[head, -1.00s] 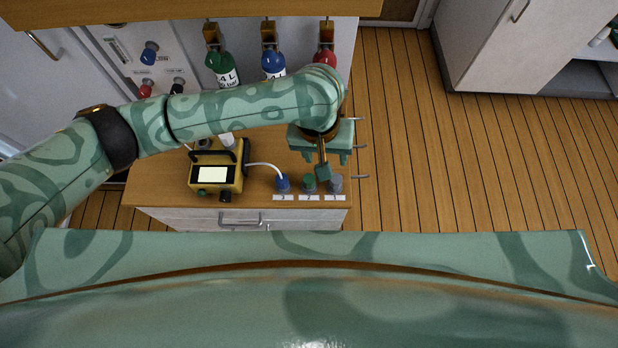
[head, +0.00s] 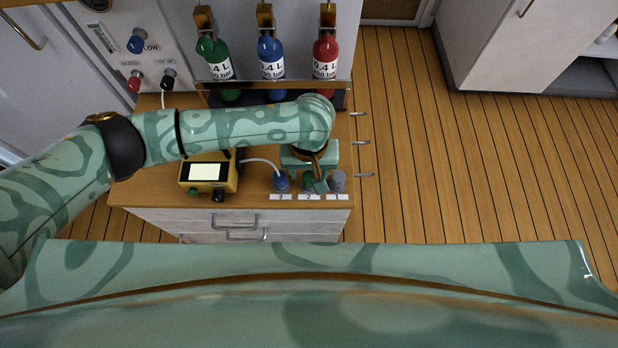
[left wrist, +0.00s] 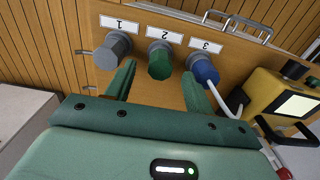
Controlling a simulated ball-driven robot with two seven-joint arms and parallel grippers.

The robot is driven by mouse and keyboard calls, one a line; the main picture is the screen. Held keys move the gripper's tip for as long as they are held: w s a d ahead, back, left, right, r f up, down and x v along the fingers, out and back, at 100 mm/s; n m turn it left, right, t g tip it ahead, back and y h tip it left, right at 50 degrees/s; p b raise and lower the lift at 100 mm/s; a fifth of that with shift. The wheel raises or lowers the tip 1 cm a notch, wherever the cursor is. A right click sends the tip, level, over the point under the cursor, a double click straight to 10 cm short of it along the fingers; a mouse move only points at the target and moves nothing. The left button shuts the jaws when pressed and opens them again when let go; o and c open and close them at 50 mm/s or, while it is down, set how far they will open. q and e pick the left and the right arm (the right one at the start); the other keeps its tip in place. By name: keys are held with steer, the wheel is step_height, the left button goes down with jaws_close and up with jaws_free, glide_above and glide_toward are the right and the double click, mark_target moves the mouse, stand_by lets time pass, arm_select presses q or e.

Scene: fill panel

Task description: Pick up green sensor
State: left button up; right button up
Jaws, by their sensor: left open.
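The green sensor (left wrist: 160,62) stands in the middle of a row of three, by the label marked 2, in the left wrist view. In the head view it (head: 308,178) is partly covered by my left gripper. A grey sensor (left wrist: 112,50) and a blue sensor (left wrist: 204,68) with a white cable stand either side of it. My left gripper (left wrist: 158,88) is open and empty, its two fingers pointing toward the green sensor, one on each side of it, still a little short of it in the left wrist view. My right gripper is not in view.
A yellow device (head: 209,173) with a screen stands left of the sensors on the wooden counter (head: 150,190). Green, blue and red bottles (head: 326,55) hang behind. Drawers with metal handles are below the counter's front edge. Open floor lies to the right.

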mark_target(309, 176)
arm_select(q)
step_height(309, 176, down, 4)
steer(key=shift+r+b, duration=0.15)
steer(key=shift+b, duration=0.55)
steer(key=shift+r, duration=0.1)
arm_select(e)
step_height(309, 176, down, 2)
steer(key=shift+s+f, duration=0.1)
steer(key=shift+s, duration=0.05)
arm_select(q)
steer(key=shift+c, duration=0.3)
steer(key=c, duration=1)
steer(key=shift+r, duration=0.15)
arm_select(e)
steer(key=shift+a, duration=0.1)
